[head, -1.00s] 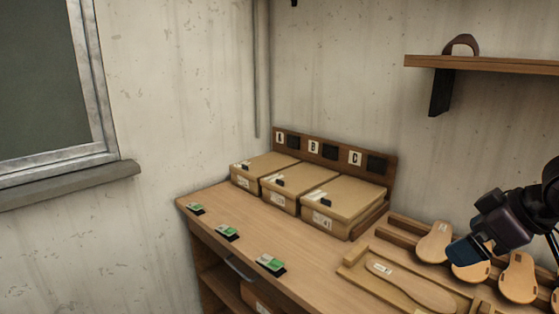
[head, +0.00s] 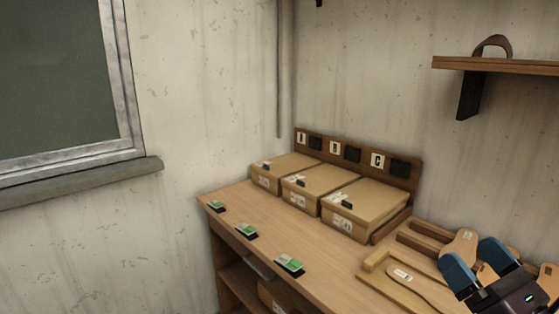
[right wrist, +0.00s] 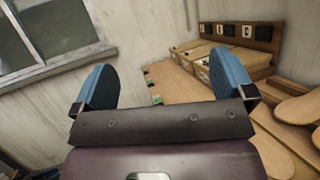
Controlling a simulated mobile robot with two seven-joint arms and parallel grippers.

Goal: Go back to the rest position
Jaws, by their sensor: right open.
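My right gripper (head: 477,263) is at the lower right of the head view, in front of the wooden sandal soles. Its two blue-padded fingers stand wide apart with nothing between them. In the right wrist view the open fingers (right wrist: 160,88) show with the wall and workbench beyond. My left gripper is in neither view.
A sole (head: 408,279) lies in a wooden tray. A shelf (head: 500,65) hangs at upper right.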

